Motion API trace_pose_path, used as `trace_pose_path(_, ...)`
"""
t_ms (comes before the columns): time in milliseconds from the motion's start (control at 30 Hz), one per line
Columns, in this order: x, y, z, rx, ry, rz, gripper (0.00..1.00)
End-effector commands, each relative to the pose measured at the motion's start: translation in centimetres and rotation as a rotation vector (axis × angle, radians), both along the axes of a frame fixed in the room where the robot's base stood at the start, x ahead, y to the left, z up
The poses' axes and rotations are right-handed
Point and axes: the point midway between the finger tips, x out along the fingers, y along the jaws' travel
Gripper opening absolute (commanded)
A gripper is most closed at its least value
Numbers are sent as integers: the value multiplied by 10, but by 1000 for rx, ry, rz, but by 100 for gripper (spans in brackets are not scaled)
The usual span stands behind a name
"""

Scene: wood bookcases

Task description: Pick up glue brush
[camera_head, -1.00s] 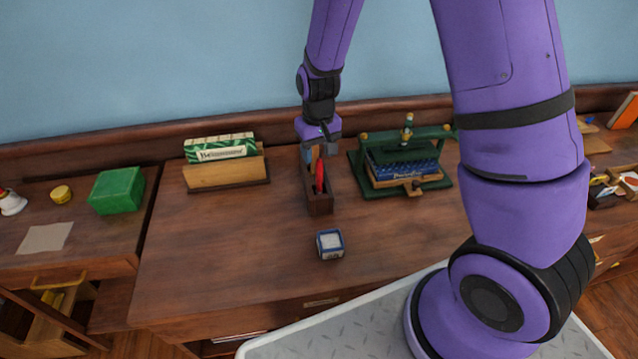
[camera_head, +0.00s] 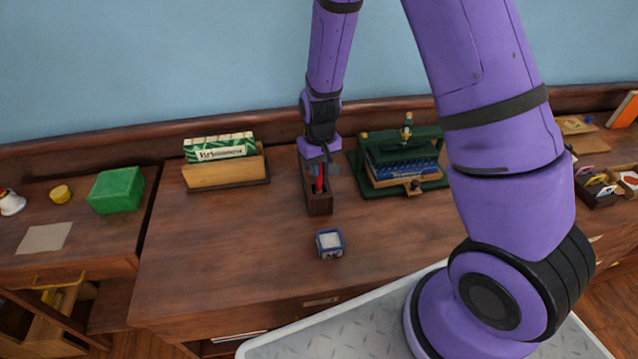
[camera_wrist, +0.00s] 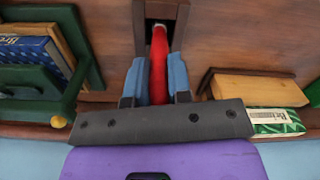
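The glue brush (camera_wrist: 159,60) appears as a red handle standing in a narrow dark wooden holder (camera_head: 320,203) on the desk. The handle nearly fills the gap between the fingers in the wrist view. I cannot tell whether the fingers press on it. The brush's lower end is hidden inside the holder.
A blue-and-white cube (camera_head: 330,244) lies in front of the holder. A green press (camera_head: 372,184) with a blue box stands close on the right, and a wooden card stand (camera_head: 227,174) on the left. The front left of the desk is clear.

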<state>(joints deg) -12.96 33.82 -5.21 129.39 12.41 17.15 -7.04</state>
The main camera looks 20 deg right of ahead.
Motion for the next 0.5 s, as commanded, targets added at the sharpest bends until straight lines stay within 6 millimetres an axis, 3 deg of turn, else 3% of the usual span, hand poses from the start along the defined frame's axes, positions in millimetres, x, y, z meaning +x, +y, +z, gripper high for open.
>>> trace_pose_path(333, 0, 0, 3, 0, -1, 0, 0)
trace_pose_path(500, 1, 1, 20, 1, -4, 1, 0)
